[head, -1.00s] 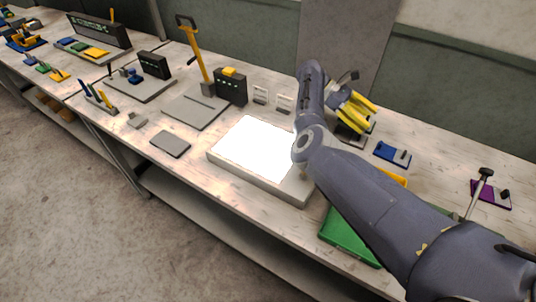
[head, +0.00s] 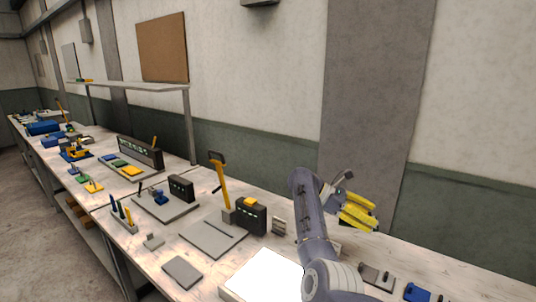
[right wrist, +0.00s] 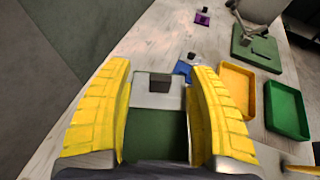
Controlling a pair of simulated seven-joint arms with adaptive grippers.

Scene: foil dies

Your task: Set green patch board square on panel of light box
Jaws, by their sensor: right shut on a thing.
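The light box (head: 262,274) lies at the bottom of the head view. Its white lit panel is bare where it shows; my right arm covers its right side and the frame cuts off its near part. My right gripper (head: 358,210) is beyond the box to the right, above the bench. In the right wrist view its yellow fingers (right wrist: 158,110) are shut on the green patch board (right wrist: 155,138), whose dark green face shows between them. My left gripper is out of view.
A grey plate with a dark block (head: 375,277) and a blue piece (head: 416,292) lie right of my arm. A yellow tray (right wrist: 236,90) and a green tray (right wrist: 286,110) show in the right wrist view. A yellow-handled press (head: 219,180) stands left of the box.

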